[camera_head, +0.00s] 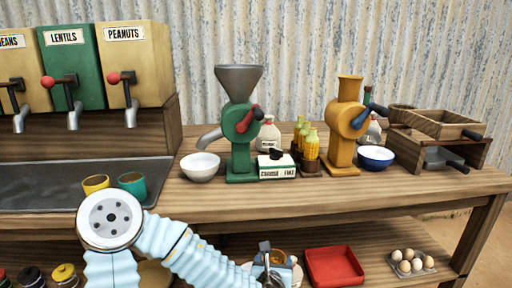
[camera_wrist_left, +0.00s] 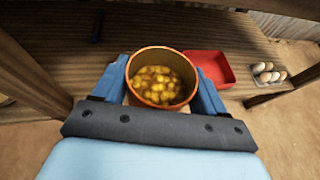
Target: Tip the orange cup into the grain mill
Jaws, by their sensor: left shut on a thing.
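The orange cup (camera_wrist_left: 162,101) is full of yellow grain-like pieces and sits upright between the blue fingers of my left gripper (camera_wrist_left: 160,72), which is shut on it. In the head view, my left gripper (camera_head: 274,260) and a bit of the cup (camera_head: 279,257) show low at the bottom middle, below the worktop's front edge. The green mill (camera_head: 240,135) with a grey funnel-shaped hopper (camera_head: 239,77) and red crank stands on the worktop, above and behind the gripper. A white bowl (camera_head: 200,168) stands under its spout. My right gripper is not in view.
A yellow machine (camera_head: 344,130) with a blue-handled crank and a blue bowl (camera_head: 375,158) stand to the right. A COARSE FINE box (camera_head: 276,168) and corn cobs (camera_head: 310,145) stand between. A red tray (camera_head: 334,267) and eggs (camera_head: 409,260) lie on the lower shelf.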

